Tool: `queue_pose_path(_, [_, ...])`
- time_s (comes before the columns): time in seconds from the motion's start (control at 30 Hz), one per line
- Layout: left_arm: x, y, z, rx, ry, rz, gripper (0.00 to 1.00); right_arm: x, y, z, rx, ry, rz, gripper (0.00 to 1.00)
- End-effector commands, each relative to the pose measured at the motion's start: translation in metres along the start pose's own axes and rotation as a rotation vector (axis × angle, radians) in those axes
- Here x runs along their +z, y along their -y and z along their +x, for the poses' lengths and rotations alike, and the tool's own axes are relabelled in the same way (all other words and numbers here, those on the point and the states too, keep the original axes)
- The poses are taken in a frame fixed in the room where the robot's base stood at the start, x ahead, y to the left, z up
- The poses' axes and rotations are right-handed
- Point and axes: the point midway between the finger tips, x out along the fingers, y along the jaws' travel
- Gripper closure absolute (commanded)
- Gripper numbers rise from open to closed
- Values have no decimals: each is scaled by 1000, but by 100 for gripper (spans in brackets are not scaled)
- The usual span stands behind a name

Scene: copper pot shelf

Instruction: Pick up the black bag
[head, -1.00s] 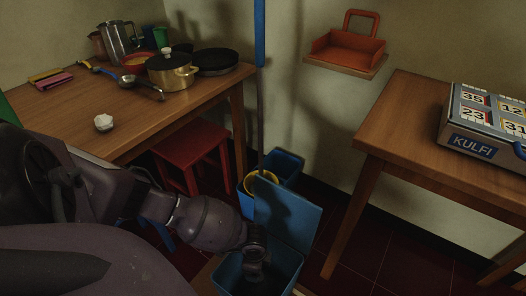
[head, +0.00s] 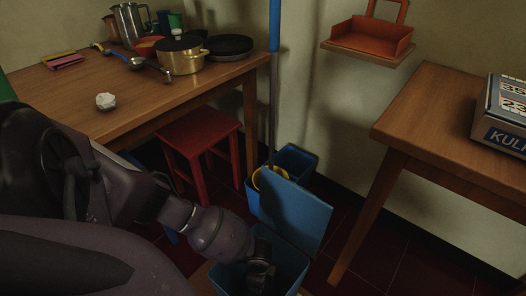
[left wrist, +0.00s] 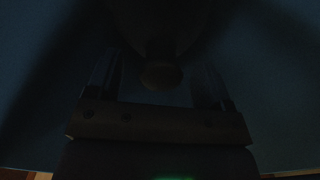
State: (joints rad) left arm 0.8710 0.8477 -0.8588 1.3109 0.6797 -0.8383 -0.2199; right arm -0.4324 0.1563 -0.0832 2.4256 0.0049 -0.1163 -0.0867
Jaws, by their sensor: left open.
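My left gripper (head: 261,280) reaches down into the open blue bin (head: 290,262) on the floor, and its fingertips are hidden inside. In the left wrist view it is open, with a finger on each side (left wrist: 160,88) and dark blue bin walls (left wrist: 45,80) around it. A dark rounded shape shows between and beyond the fingers; it may be the black bag (left wrist: 158,30), but the view is too dark to be sure. I cannot tell whether the fingers touch it. No black bag is clearly seen in the head view. My right gripper is not in view.
The bin's blue lid (head: 292,212) stands raised behind the gripper. Another blue bin (head: 296,160), a pole (head: 274,90) and a red stool (head: 200,135) are close by. A wooden table with pots (head: 180,95) is at left, another table (head: 440,115) at right.

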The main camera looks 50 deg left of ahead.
Motion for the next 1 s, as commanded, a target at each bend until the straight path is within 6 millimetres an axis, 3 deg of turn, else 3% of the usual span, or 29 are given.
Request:
queue_pose_path(0.07, [1,-1,8,2,2,0,26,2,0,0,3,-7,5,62])
queue_pose_path(0.37, [-1,2,7,-3,-2,0,27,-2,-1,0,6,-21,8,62])
queue_pose_path(0.83, [-1,1,7,-2,-1,0,99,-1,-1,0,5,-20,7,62])
queue_pose_path(1.0, [-1,2,7,-3,-2,0,100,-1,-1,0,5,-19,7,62])
